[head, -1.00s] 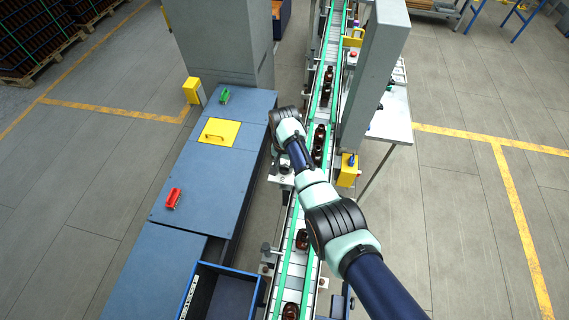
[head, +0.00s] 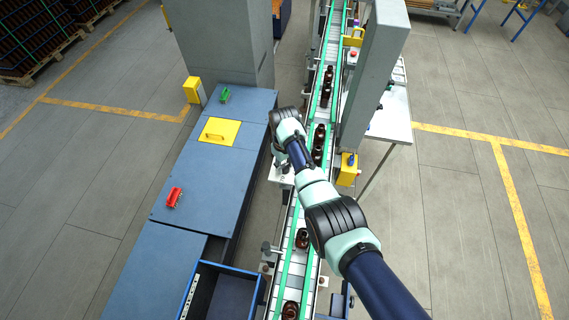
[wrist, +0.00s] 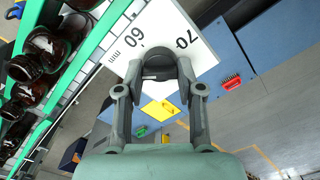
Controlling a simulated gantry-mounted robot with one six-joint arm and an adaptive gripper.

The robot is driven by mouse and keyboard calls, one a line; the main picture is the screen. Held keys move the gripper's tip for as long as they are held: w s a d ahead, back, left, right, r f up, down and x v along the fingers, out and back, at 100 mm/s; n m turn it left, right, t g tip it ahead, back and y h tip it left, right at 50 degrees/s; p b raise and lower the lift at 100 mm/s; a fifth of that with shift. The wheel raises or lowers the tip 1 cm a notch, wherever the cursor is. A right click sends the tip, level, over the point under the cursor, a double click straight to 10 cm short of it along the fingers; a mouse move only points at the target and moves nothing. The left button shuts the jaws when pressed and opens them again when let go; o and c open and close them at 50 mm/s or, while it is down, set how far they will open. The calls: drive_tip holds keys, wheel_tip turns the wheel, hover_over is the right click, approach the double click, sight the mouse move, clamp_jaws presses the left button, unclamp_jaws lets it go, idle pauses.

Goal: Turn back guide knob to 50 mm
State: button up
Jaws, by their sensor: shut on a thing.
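In the wrist view my gripper (wrist: 157,75) is shut on a dark round knob (wrist: 158,62), with one finger on each side. The knob and fingers hide part of the scale between these numbers, and I see no clear pointer. In the head view the white plate (head: 284,180) shows beside the conveyor, below my wrist. My arm largely hides the knob and fingers there.
The conveyor (head: 296,215) with green rails carries several amber bottles (head: 302,238) close beside the plate. A blue bench (head: 210,175) stands left, with a yellow panel (head: 219,133), a red item (head: 173,196) and a green item (head: 224,95). A grey column (head: 375,80) stands right.

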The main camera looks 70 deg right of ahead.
sight(284, 166)
drive_tip(key=n, duration=0.4)
drive_tip(key=shift+r+n, duration=0.1)
drive_tip(key=shift+n, duration=2.1)
drive_tip(key=o, duration=1.2)
drive_tip(key=shift+c, duration=0.2)
wheel_tip(284, 166, up, 12)
